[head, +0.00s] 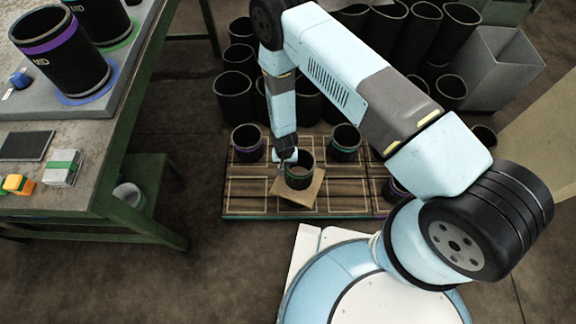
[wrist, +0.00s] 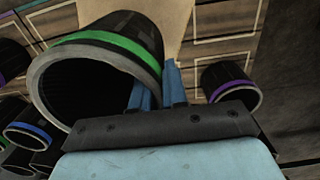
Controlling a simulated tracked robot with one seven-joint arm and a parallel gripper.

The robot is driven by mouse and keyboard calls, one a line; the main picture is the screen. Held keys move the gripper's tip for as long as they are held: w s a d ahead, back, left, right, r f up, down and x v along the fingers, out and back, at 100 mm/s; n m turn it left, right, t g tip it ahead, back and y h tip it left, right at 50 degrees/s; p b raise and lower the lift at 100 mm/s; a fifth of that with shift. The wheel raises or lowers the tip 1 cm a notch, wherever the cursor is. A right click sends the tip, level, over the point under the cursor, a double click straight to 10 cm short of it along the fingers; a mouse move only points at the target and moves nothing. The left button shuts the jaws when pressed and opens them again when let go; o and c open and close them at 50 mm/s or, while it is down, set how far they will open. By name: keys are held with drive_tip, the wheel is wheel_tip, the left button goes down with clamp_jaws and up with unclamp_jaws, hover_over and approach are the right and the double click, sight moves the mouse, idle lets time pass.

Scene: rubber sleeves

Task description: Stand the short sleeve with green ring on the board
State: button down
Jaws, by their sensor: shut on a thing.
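The short black sleeve with a green ring (wrist: 108,52) is large in the wrist view, its open mouth toward the camera. It also shows in the head view (head: 301,177), its ring hard to see there. My gripper (head: 288,160) is shut on its wall; in the wrist view one blue finger is inside the mouth and the other outside (wrist: 160,84). The sleeve looks upright over a tan square sheet (head: 305,195) on the wooden board (head: 240,205). I cannot tell whether its bottom touches the sheet.
The board has pale outlined rectangles. Several black sleeves (head: 235,90) stand behind. A workbench (head: 105,150) is left.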

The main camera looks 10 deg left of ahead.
drive_tip(key=shift+f, duration=0.55)
drive_tip(key=c, duration=1.1)
unclamp_jaws()
drive_tip(key=shift+c, duration=0.2)
drive_tip(key=shift+r, duration=0.1)
wheel_tip(320, 180, up, 13)
